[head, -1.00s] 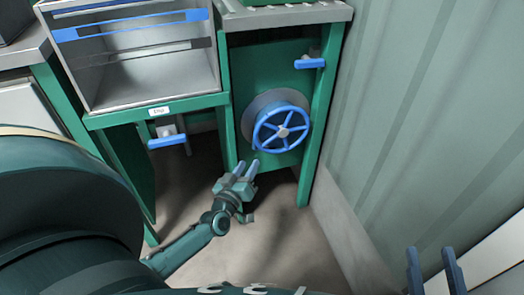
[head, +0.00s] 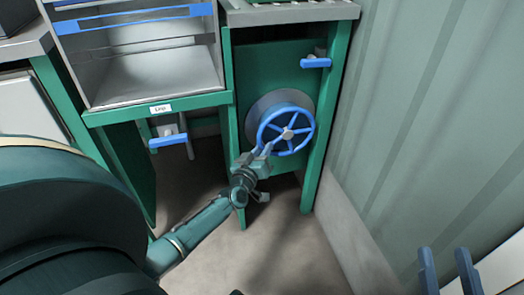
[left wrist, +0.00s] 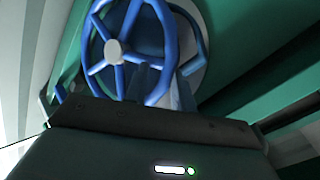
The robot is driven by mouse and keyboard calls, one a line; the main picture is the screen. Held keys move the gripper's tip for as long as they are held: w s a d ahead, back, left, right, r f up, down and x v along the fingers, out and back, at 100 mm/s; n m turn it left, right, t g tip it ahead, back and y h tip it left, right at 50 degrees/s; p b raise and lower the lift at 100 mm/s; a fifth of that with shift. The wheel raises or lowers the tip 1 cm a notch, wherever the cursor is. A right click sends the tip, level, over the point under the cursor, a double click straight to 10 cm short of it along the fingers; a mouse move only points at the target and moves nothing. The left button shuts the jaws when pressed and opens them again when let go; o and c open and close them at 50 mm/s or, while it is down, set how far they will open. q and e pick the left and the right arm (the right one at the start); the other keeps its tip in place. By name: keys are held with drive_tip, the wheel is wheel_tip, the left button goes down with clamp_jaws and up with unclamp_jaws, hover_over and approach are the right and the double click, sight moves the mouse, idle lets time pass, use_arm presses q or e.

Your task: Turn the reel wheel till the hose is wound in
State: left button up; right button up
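The blue spoked reel wheel (head: 288,133) with its pale hub stands upright on the green panel, in front of a grey round drum (head: 262,108). In the left wrist view the wheel (left wrist: 116,50) fills the upper middle. My left gripper (head: 262,150) is at the wheel's lower left rim, its two fingers slightly apart. The left wrist view shows the fingers (left wrist: 150,82) over the wheel's lower part; contact with the rim cannot be told. My right gripper (head: 449,272) is open and empty at the lower right, far from the wheel. I see no hose.
A blue lever handle (head: 316,63) is above the wheel to the right, and another (head: 168,141) is to the left under the grey bin (head: 150,75). A green post (head: 326,130) and the ribbed wall (head: 430,120) close off the right side. The floor (head: 280,250) in front is clear.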

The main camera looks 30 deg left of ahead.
use_arm(q)
drive_tip(key=c, duration=0.5)
clamp_jaws()
